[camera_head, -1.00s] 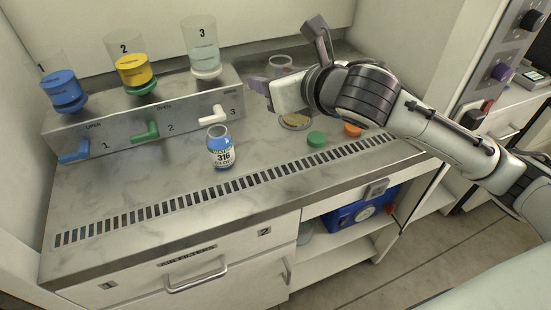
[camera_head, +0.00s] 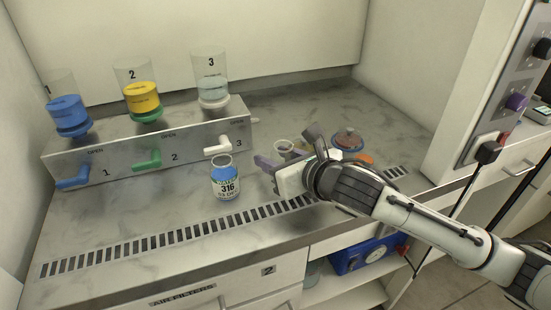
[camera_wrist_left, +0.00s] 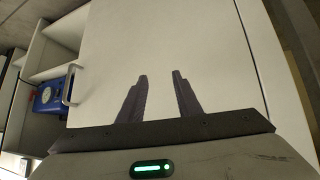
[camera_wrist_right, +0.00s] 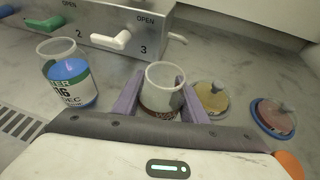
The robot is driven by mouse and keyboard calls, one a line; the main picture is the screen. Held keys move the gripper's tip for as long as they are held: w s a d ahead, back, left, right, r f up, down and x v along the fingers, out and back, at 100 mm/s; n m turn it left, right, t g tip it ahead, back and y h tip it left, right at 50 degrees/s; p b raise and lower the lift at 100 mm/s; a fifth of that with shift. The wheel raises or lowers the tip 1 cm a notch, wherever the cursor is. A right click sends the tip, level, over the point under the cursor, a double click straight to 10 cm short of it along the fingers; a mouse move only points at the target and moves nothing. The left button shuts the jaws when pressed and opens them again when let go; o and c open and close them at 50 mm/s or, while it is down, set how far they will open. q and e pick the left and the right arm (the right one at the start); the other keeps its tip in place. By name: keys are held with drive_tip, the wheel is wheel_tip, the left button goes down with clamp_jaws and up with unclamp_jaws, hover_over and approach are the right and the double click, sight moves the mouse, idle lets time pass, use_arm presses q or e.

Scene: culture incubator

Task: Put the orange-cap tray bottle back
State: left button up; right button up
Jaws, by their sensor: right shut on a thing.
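My right gripper (camera_wrist_right: 160,100) is shut on a clear open-topped bottle (camera_wrist_right: 163,80) with reddish-brown at its base. It also shows in the head view (camera_head: 284,146), uncapped, above or on the bench; I cannot tell if it touches. An orange cap (camera_head: 365,158) lies on the bench right of my right gripper, and part of it shows in the right wrist view (camera_wrist_right: 289,164). My left gripper (camera_wrist_left: 160,98) is open and empty, facing a white cabinet front.
A blue-filled bottle labelled 316 (camera_head: 226,180) stands left of my right gripper. A dispenser block (camera_head: 110,157) with numbered taps is behind it. Two knobbed dishes, yellowish (camera_wrist_right: 210,97) and blue-rimmed (camera_wrist_right: 275,116), lie to the right. A vent grille (camera_head: 150,240) runs along the front.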

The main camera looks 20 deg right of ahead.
drive_tip(key=o, duration=1.1)
drive_tip(key=shift+f, duration=0.1)
drive_tip(key=shift+s+r, duration=0.15)
drive_tip(key=shift+r, duration=0.1)
drive_tip(key=p+v, duration=0.1)
drive_tip(key=v, duration=1)
drive_tip(key=shift+s+d, duration=0.15)
drive_tip(key=shift+s, duration=0.2)
